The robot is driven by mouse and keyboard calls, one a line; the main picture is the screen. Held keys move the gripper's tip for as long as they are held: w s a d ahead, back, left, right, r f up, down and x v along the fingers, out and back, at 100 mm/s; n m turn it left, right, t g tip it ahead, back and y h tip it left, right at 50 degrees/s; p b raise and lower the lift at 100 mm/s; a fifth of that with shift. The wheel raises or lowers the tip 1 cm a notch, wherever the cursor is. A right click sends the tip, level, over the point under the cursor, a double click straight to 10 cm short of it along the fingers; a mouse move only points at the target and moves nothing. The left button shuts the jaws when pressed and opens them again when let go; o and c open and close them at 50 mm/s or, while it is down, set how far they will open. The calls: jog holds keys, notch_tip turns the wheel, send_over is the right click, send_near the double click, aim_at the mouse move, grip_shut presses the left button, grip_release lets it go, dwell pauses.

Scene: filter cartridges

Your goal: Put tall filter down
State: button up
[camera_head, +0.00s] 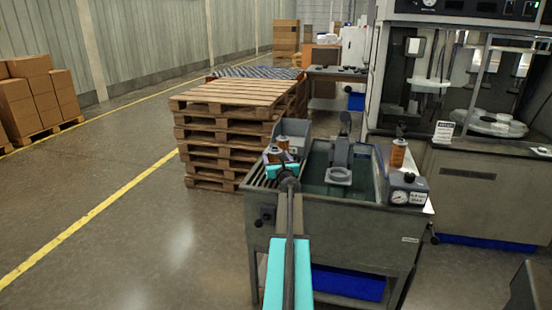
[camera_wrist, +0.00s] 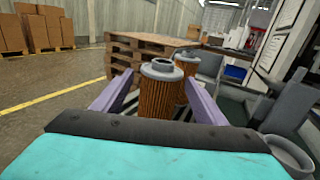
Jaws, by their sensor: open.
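A tall filter (camera_wrist: 160,97) with pleated orange-brown sides and a grey cap stands upright between my gripper's fingers in the wrist view. My gripper (camera_wrist: 152,105) is open, with a purple finger on each side of it and a visible gap at the right. A second similar filter (camera_wrist: 188,63) stands just behind it. In the head view my gripper (camera_head: 280,163) is over the left, slatted end of the wash bench (camera_head: 330,212), and the filters there (camera_head: 283,144) are partly hidden by it. The lower part of the near filter is hidden by my gripper body.
Another orange filter (camera_head: 398,153) stands at the bench's right, behind a gauge box (camera_head: 408,189). A grey bin (camera_head: 292,132) stands behind the filters. A grey fixture (camera_head: 340,165) is in the bench's middle. Stacked pallets (camera_head: 225,130) stand close behind left.

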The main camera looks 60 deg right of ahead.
jog(key=shift+r, duration=0.15)
jog(key=b+v, duration=0.1)
jog(key=v, duration=1.1)
dwell(0.3)
dwell(0.8)
